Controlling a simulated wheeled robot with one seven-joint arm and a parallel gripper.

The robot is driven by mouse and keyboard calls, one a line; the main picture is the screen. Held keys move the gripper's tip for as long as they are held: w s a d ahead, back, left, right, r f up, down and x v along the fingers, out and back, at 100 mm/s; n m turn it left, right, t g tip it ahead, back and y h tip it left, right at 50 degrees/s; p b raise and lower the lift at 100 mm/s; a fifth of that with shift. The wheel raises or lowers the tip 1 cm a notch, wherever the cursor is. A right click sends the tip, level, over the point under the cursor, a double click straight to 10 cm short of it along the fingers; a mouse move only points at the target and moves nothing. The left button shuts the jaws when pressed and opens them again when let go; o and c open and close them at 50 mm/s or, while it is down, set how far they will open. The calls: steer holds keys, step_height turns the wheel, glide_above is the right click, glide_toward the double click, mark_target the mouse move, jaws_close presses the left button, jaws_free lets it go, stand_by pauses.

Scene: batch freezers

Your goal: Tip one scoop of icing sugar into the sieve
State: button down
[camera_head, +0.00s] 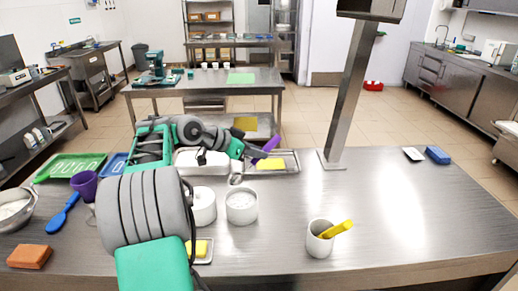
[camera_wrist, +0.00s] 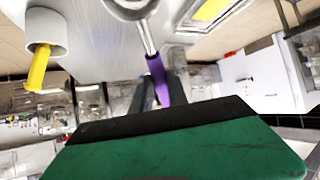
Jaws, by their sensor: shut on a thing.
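My gripper (camera_head: 254,152) is shut on the purple handle (camera_head: 267,146) of a metal scoop. The handle and its metal shaft also show in the wrist view (camera_wrist: 158,78). The scoop's small metal head (camera_head: 237,180) hangs down by the far rim of a white tub (camera_head: 241,214) with white contents; whether it holds powder cannot be told. Another white tub (camera_head: 203,208) stands just left, partly behind my arm. A metal bowl (camera_head: 20,220) with white contents stands at the far left. I cannot clearly identify the sieve.
A white pot (camera_head: 318,246) with a yellow-handled tool stands at front right. Metal trays (camera_head: 290,168) lie behind the tubs. A metal post (camera_head: 350,90) rises behind; the right counter is mostly clear.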

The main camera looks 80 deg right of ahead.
mark_target(252, 163)
steer(key=shift+s, duration=0.45)
steer(key=shift+t+y, duration=0.4)
steer(key=shift+y, duration=0.1)
steer(key=f+b, duration=0.1)
steer(key=f, duration=0.1)
steer(key=w+f+b, duration=0.1)
steer(key=f+b, duration=0.1)
steer(key=f, duration=0.1)
steer(key=a+f+b, duration=0.1)
steer(key=f, duration=0.2)
steer(key=shift+w+a+b, duration=0.1)
steer(key=shift+w+b, duration=0.2)
steer(key=shift+b, duration=0.1)
steer(key=shift+r+p, duration=0.5)
steer(key=shift+r, duration=0.25)
steer(key=shift+s+r+p, duration=0.25)
steer(key=shift+r+p, duration=0.95)
steer(key=shift+r, duration=0.05)
steer(key=t+p, duration=0.1)
steer(key=s+d+y+p, duration=0.1)
steer(key=p, duration=0.1)
steer(key=shift+s+d+r+t+y, duration=0.2)
steer(key=shift+r+t+y, duration=0.1)
steer(key=shift+t, duration=0.1)
steer(key=shift+s+d+f+t+y+p, duration=0.25)
steer(key=shift+t+y+p, duration=0.3)
steer(key=shift+p, duration=0.4)
